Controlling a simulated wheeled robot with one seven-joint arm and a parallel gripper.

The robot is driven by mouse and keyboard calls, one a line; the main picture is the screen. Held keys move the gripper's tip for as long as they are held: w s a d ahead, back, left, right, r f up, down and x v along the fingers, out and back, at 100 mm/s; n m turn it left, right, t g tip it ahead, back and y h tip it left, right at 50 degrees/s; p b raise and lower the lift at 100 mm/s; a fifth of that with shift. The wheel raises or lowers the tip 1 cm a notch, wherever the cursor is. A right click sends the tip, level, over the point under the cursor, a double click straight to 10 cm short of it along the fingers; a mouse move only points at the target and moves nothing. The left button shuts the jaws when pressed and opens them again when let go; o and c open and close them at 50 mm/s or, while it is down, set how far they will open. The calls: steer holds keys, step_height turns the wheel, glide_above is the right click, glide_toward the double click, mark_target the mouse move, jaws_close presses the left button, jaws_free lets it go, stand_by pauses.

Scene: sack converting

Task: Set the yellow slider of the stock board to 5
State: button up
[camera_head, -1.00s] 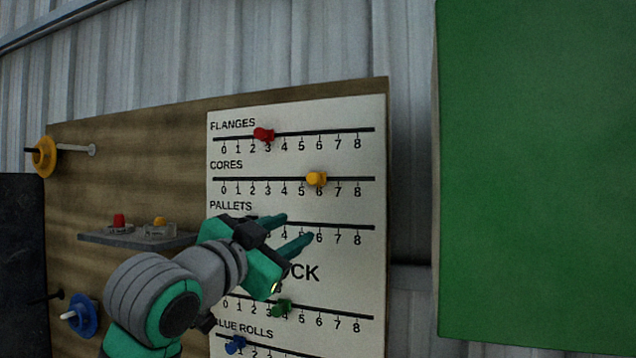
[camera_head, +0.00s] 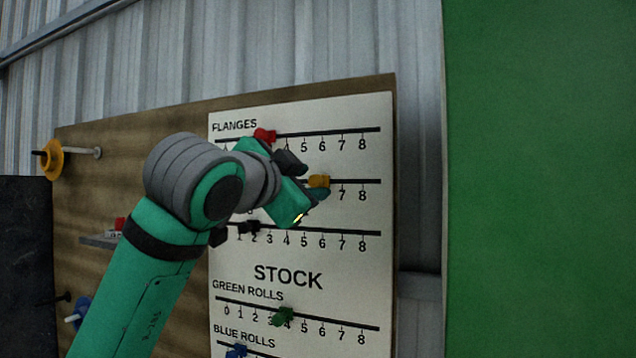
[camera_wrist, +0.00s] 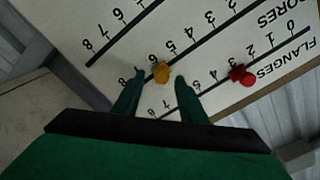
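The stock board (camera_head: 340,262) is a white panel with several numbered tracks. My gripper (camera_head: 315,181) is at this slider, coming from the left. In the wrist view my open gripper (camera_wrist: 159,76) has one finger on each side of the yellow slider (camera_wrist: 161,72). Gaps show beside the knob, so the fingers do not appear closed on it.
The red slider (camera_head: 265,135) is on the FLANGES track just above, a dark slider (camera_head: 250,228) on PALLETS below. Green (camera_head: 283,316) and blue (camera_head: 237,351) sliders sit lower. A large green panel (camera_head: 540,180) stands at right.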

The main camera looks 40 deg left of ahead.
mark_target(313, 182)
steer(key=shift+w+a, duration=0.55)
steer(key=shift+w, duration=0.35)
steer(key=shift+w+a, duration=0.1)
steer(key=shift+w, duration=0.75)
jaws_close()
